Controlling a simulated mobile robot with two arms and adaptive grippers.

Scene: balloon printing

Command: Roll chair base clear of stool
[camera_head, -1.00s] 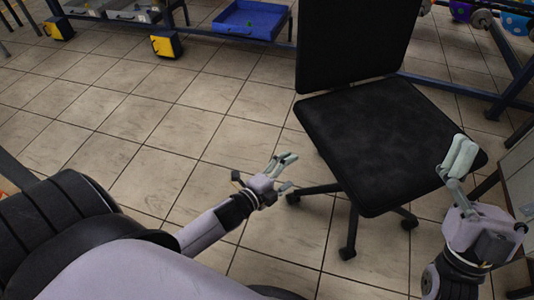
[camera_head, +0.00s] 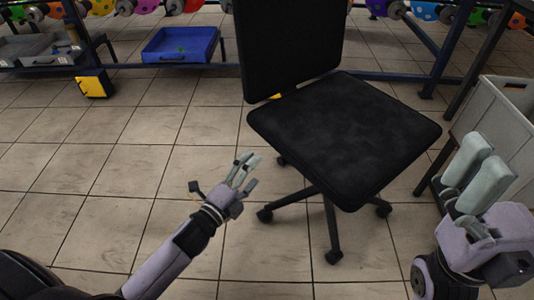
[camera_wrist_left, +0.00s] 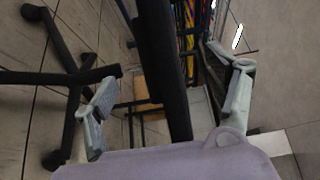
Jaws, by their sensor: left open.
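A black office chair (camera_head: 345,130) stands in front of me, its seat turned at an angle and its backrest at the far left side. Its star-shaped base (camera_head: 328,215) stands on castors on the tiles; it also shows at the left of the left wrist view (camera_wrist_left: 75,76). My left gripper (camera_head: 247,168) is open and empty, left of the seat and base, apart from them in the head view. Its fingers (camera_wrist_left: 166,103) are spread, with a black chair part beyond them. My right gripper (camera_head: 478,165) is at the right; its jaw gap is unclear. I cannot make out a stool.
A grey crate (camera_head: 500,115) on a dark frame stands at the right, close to the chair. A blue tray (camera_head: 180,45) and a rack with colourful balloons lie behind. A yellow block (camera_head: 94,86) is at the back left. The floor left of the chair is clear.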

